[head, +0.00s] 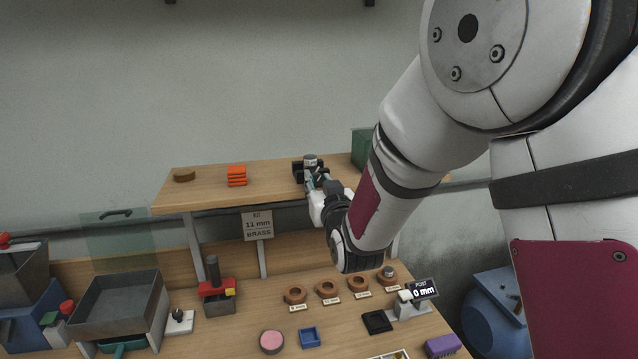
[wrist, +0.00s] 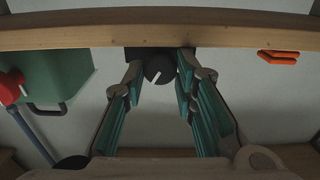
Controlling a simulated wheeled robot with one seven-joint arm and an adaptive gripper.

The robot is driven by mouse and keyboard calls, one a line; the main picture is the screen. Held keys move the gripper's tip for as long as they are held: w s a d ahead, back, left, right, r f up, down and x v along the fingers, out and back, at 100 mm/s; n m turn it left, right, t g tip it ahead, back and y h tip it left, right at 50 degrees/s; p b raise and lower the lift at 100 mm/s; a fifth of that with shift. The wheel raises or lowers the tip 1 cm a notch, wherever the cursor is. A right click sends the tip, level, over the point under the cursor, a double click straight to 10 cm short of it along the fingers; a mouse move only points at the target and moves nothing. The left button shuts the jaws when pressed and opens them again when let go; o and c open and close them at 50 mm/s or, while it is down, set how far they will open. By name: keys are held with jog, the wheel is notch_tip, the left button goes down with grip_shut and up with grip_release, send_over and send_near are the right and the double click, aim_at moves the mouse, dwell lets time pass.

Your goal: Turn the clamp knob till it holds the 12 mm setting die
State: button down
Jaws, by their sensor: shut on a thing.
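The clamp (head: 298,172) is a small dark block on the shelf, with a grey round piece (head: 310,158) on top. I cannot tell if that piece is the 12 mm setting die. My gripper (head: 313,181) reaches the clamp's front.
The wooden shelf (head: 215,195) also bears orange blocks (head: 236,176), a brown disc (head: 184,175) and a green box (head: 361,147). A kit sign (head: 257,225) hangs below. The bench holds several brown rings (head: 295,294), a post display (head: 423,289) and a grey tray (head: 115,302).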

jog(key=m+b, duration=0.1)
jog(key=m, duration=0.1)
jog(key=shift+w+d+m, duration=0.1)
jog(key=shift+m, duration=1.3)
jog(key=c, duration=1.3)
grip_release()
jog(key=v, duration=0.7)
jog(key=shift+s, duration=0.35)
